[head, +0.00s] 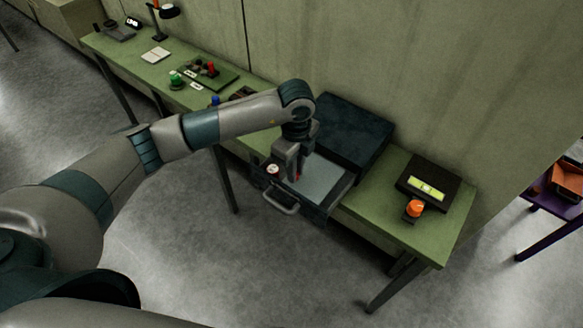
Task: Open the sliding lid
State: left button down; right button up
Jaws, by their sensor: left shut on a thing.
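A dark blue-black box (345,130) stands on the green table against the wall. A drawer-like tray (349,188) juts from its front, with a pale grey flat surface (322,177) inside and a silver handle (281,204) on its front. I cannot tell whether the pale surface is a sliding lid or the tray's floor. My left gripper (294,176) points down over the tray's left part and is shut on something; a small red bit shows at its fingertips. A small round light-topped thing (272,169) is just left of the fingers. My right gripper is out of view.
The long green table (430,225) holds a dark device with a lit yellow panel (427,187) and an orange knob (415,208) at right. A green button (176,78), a red-handled board (211,70) and a lamp (168,11) stand at left. The floor in front is clear.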

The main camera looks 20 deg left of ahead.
aim_at(302, 181)
pick_arm(q)
jog(key=shift+s+d, duration=0.25)
jog(key=shift+d, duration=0.7)
jog(key=shift+s, duration=0.1)
jog(key=c, duration=1.7)
grip_release()
jog(key=shift+d, duration=0.1)
jog(key=shift+o, duration=0.2)
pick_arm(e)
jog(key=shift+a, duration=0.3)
pick_arm(q)
jog(key=shift+r, duration=0.1)
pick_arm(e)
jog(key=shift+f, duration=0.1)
